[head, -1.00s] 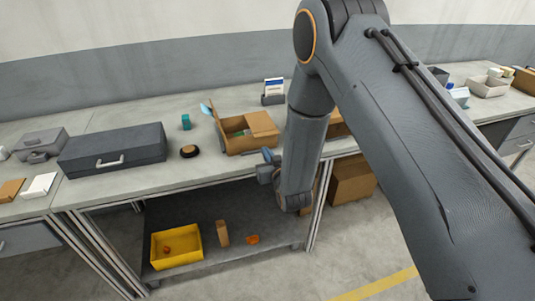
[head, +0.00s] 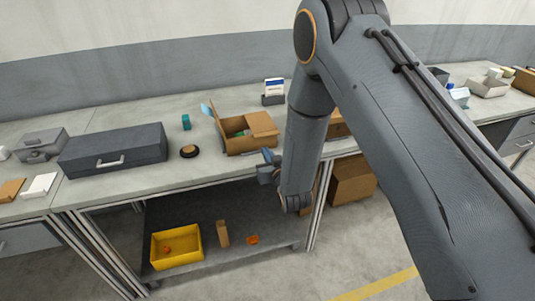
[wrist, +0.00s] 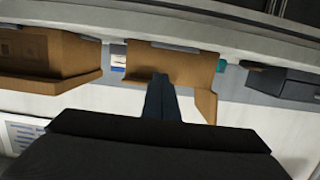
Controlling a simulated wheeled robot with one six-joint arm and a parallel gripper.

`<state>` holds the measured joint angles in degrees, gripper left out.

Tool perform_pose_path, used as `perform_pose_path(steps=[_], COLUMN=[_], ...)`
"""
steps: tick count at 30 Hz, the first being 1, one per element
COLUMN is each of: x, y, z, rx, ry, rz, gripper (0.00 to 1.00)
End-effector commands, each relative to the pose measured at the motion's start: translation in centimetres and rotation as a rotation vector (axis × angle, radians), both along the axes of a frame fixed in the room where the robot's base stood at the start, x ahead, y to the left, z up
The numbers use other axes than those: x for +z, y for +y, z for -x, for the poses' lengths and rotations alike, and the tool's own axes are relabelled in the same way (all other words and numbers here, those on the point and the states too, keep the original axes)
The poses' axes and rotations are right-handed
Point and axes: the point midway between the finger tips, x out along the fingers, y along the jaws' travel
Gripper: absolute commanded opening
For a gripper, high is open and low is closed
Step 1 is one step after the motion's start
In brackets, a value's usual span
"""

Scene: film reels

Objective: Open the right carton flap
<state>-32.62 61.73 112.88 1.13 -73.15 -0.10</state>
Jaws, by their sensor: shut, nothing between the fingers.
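The open brown carton (head: 250,146) stands on the bench right of centre in the head view, with green contents partly visible inside. Its left flap (head: 218,119) stands raised and tilted outward. Its right flap (head: 262,125) lies over the right part of the opening. My gripper (head: 268,155) is low at the carton's front right, by the bench's front edge. In the wrist view, which looks upside down, the shut, empty fingers (wrist: 160,80) overlap the carton's front (wrist: 185,68); I cannot tell whether they touch it. The left flap sticks out there (wrist: 206,105).
A second brown carton (wrist: 45,50) stands beyond my arm, mostly hidden in the head view. A dark round item (head: 189,151), a teal item (head: 186,122) and a grey case (head: 112,150) are left of the carton. A card holder (head: 273,92) stands behind it.

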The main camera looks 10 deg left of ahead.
Motion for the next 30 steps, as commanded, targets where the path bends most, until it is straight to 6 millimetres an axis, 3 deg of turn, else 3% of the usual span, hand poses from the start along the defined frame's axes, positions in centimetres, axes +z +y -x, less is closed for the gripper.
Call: perform_pose_path(steps=[13,30], x=[0.0,-0.1], y=[0.1,1.1], z=[-0.1,-1.8], rx=[0.000,0.000], ry=[0.000,-0.001], rz=[0.000,-0.001], gripper=[0.00,0.00])
